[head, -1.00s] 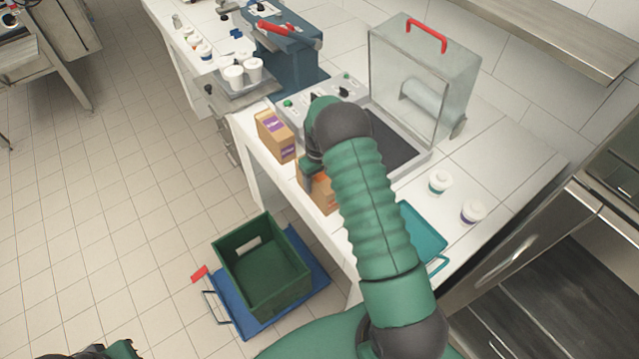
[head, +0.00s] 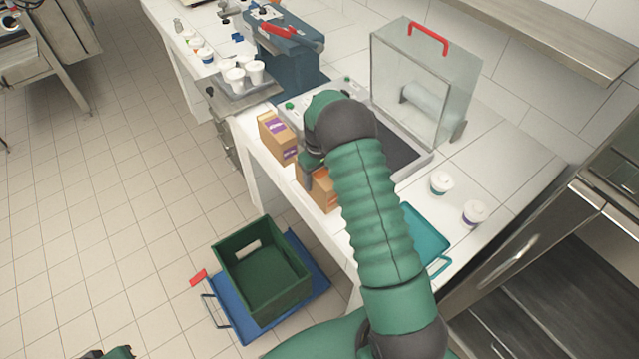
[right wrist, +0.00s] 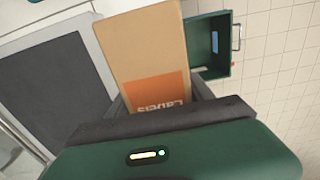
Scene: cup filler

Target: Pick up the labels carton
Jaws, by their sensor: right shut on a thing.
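The labels carton (head: 325,191) is a brown box with an orange label, at the front edge of the white counter, partly hidden by my right arm. In the right wrist view the carton (right wrist: 152,50) stands between the dark fingers, its orange "Labels" print facing the camera. My right gripper (head: 312,172) is shut on it; its fingers also show in the right wrist view (right wrist: 158,103). I cannot tell whether the carton touches the counter.
A similar carton with a purple label (head: 277,138) stands close left. A machine with a clear hood (head: 420,85) is behind. A teal tray (head: 425,238) and two lidded cups (head: 441,183) are right. A green crate (head: 262,270) sits on a blue platform (head: 318,270) below.

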